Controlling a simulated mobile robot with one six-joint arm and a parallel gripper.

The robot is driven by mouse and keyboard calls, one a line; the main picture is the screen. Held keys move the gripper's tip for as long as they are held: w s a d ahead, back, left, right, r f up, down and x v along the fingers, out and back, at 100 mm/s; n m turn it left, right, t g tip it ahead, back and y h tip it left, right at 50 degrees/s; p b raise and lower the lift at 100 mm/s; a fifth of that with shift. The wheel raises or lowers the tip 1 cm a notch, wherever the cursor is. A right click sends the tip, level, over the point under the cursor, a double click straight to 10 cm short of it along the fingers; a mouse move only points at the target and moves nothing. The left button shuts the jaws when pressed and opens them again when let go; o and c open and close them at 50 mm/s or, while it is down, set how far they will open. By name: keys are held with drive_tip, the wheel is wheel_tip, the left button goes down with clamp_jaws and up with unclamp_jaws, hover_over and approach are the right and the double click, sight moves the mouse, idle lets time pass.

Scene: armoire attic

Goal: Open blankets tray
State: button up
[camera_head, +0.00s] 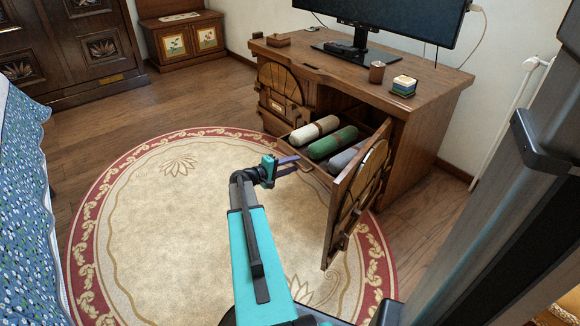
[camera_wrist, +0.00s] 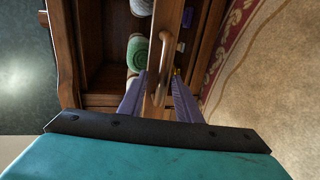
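The blankets tray (camera_head: 312,167) is a wooden pull-out drawer in the right side of the desk. It stands well out from the desk and holds rolled blankets: a cream one (camera_head: 314,131), a green one (camera_head: 333,143) and a grey one (camera_head: 343,160). My gripper (camera_head: 287,165) is at the tray's front. In the wrist view its two purple fingers (camera_wrist: 158,80) stand apart, one on each side of the tray's curved handle (camera_wrist: 165,52). A gap shows between the fingers and the handle; contact is not clear. The green roll (camera_wrist: 138,52) shows behind the front.
The carved desk door (camera_head: 352,205) stands open to the right of the tray. The desk (camera_head: 345,80) carries a monitor, a cup and a stack of coasters. A round rug (camera_head: 150,220) covers the floor in front. A bed (camera_head: 25,190) is at left.

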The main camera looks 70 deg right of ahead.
drive_tip(key=shift+p+v, duration=0.35)
drive_tip(key=shift+v, duration=0.5)
drive_tip(key=p+v, duration=0.3)
drive_tip(key=v, duration=0.9)
drive_tip(key=shift+p, duration=0.4)
drive_tip(key=shift+w, duration=0.1)
drive_tip(key=shift+w+a+r, duration=0.1)
